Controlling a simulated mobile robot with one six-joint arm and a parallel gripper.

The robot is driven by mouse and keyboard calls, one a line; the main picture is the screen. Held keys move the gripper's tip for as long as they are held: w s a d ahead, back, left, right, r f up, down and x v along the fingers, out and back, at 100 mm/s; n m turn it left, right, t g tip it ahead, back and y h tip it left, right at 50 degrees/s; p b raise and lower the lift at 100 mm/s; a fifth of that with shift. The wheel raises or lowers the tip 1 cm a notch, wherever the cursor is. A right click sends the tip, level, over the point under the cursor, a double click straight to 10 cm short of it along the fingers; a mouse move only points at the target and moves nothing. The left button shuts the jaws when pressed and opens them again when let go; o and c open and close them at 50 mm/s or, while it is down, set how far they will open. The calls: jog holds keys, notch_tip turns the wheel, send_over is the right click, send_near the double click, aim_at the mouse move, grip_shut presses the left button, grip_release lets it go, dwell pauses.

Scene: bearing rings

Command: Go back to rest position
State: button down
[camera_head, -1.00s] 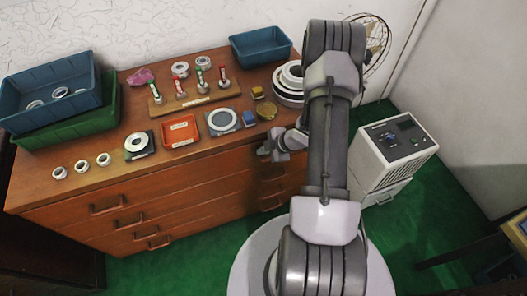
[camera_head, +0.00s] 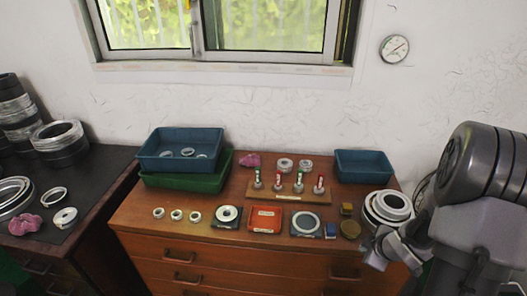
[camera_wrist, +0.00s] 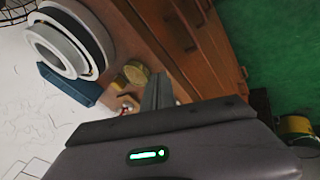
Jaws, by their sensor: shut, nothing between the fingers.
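My gripper (camera_head: 374,255) is at the front right edge of the wooden dresser in the head view, in front of the stacked bearing rings (camera_head: 388,206). Its fingers are together and hold nothing. In the wrist view the closed fingers (camera_wrist: 156,92) show as one grey bar, with the ring stack (camera_wrist: 68,40) at the upper left. My arm comes in from the right edge of the head view.
A dark table (camera_head: 100,165) with rings stands left.

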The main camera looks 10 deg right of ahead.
jog(key=a+r+m+h, duration=0.1)
jog(key=a+r+m, duration=0.2)
jog(key=r, duration=0.5)
jog(key=a+r+m+h, duration=0.2)
jog(key=a+r+m, duration=0.15)
jog(key=r, duration=0.45)
jog(key=s+a+r+m+y, duration=0.3)
jog(key=s+a, duration=0.5)
jog(key=a, duration=0.3)
jog(key=s+a+r+m+y, duration=0.3)
jog(key=s+a+r, duration=0.3)
jog(key=s+a, duration=0.3)
jog(key=a+m, duration=0.1)
jog(key=a, duration=0.2)
jog(key=shift+a+m+g+b, duration=0.15)
jog(key=shift+m+g+b, duration=0.15)
jog(key=shift+m+b, duration=0.1)
jog(key=shift+r, duration=0.1)
